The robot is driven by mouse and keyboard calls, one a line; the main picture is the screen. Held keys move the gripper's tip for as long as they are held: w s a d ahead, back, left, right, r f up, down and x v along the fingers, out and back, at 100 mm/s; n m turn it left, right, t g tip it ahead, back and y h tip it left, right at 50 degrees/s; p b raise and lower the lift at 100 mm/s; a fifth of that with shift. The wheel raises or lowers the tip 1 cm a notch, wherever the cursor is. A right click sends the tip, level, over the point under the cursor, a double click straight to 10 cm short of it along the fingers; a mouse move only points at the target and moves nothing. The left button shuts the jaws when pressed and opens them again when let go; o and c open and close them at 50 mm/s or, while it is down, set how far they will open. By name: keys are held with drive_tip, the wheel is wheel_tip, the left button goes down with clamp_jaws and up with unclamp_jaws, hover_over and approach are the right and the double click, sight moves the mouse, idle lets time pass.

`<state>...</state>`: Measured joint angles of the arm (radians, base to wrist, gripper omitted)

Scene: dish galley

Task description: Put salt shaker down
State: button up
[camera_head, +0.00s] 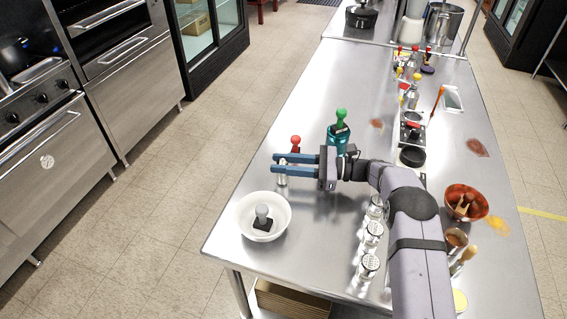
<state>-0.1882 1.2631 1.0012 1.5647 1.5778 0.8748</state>
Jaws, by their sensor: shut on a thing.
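My gripper (277,165) reaches left over the steel counter, its two blue fingers level and nearly parallel. It is shut on a small silver shaker, the salt shaker (282,180), whose lower part shows below the near finger. The fingers hide its upper part. I cannot tell whether its base touches the counter. Similar metal shakers with pierced tops stand in a row to the right of the bowl: one near the forearm (375,207), one in the middle (372,234) and one in front (368,265).
A white bowl (246,228) holding a dark item with a grey knob stands just in front of the gripper. A red-topped item (295,143) and a teal green-topped bottle (340,130) stand close behind it. The steel counter (310,240) is bare between bowl and shakers.

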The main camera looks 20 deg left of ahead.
drive_tip(key=shift+f, duration=0.2)
drive_tip(key=o, duration=1.2)
drive_tip(key=shift+d, duration=0.15)
drive_tip(key=shift+w+d+b, duration=0.1)
drive_tip(key=shift+d+b, duration=0.15)
drive_tip(key=shift+b, duration=0.05)
drive_tip(key=d, duration=0.1)
drive_tip(key=d+b, duration=0.1)
drive_tip(key=d, duration=0.1)
drive_tip(key=w+d, duration=0.1)
drive_tip(key=shift+d+r+b, duration=0.15)
drive_tip(key=shift+r+b, duration=0.15)
drive_tip(key=shift+b, duration=0.05)
drive_tip(key=shift+s+r+b, duration=0.1)
drive_tip(key=shift+r+b, duration=0.4)
drive_tip(key=shift+r, duration=2.8)
